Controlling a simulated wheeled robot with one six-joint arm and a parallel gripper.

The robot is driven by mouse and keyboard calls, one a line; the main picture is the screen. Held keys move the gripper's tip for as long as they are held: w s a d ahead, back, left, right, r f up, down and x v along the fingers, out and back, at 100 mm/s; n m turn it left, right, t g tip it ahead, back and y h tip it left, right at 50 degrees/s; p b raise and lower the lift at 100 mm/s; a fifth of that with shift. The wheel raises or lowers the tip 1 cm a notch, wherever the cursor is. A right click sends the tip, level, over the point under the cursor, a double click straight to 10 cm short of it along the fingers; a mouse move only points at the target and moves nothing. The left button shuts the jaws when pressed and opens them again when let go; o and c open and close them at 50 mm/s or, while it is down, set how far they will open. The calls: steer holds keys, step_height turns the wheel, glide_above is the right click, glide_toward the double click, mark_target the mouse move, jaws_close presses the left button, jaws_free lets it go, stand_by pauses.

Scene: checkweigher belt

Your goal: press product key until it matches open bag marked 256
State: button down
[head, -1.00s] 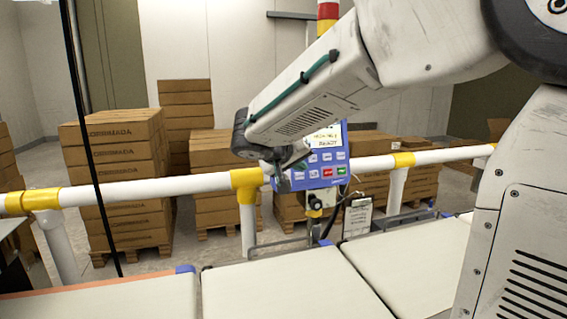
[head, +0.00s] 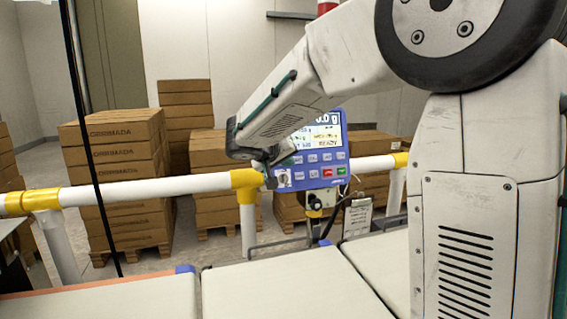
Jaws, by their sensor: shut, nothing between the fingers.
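The blue checkweigher control panel (head: 312,178) stands on a post behind the belts, with a lit display (head: 327,134) above rows of keys. My gripper (head: 270,181) is small in view, shut and empty, at the panel's lower left edge by the leftmost keys. I cannot tell whether it touches a key. The open bag marked 256 is not in view.
White conveyor belts (head: 270,286) run across the front and look empty. A white rail (head: 150,189) with yellow joints passes behind them. A clipboard sheet (head: 357,218) hangs right of the panel. Stacked cartons (head: 112,170) stand on pallets beyond the rail.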

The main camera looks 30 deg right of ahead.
steer(key=shift+w+d+f, duration=0.15)
steer(key=shift+w+f, duration=0.1)
steer(key=shift+w, duration=0.55)
steer(key=shift+w+d+f, duration=0.15)
steer(key=shift+w+f, duration=0.1)
steer(key=shift+w, duration=0.55)
steer(key=shift+w, duration=0.15)
stand_by(0.8)
steer(key=shift+w+d+f, duration=0.1)
steer(key=shift+w, duration=0.2)
steer(key=shift+w+f, duration=0.1)
steer(key=shift+w, duration=0.25)
stand_by(0.5)
steer(key=shift+s, duration=0.15)
stand_by(0.3)
steer(key=shift+s+r, duration=0.2)
steer(key=shift+s, duration=0.45)
steer(key=shift+s+a+r, duration=0.2)
steer(key=shift+s+r, duration=0.05)
steer(key=shift+s, duration=0.55)
steer(key=shift+s+a+r, duration=0.15)
steer(key=shift+s+r, duration=0.05)
steer(key=shift+s, duration=0.55)
steer(key=shift+s+a+r, duration=0.2)
steer(key=shift+s+r, duration=0.05)
steer(key=shift+s, duration=0.55)
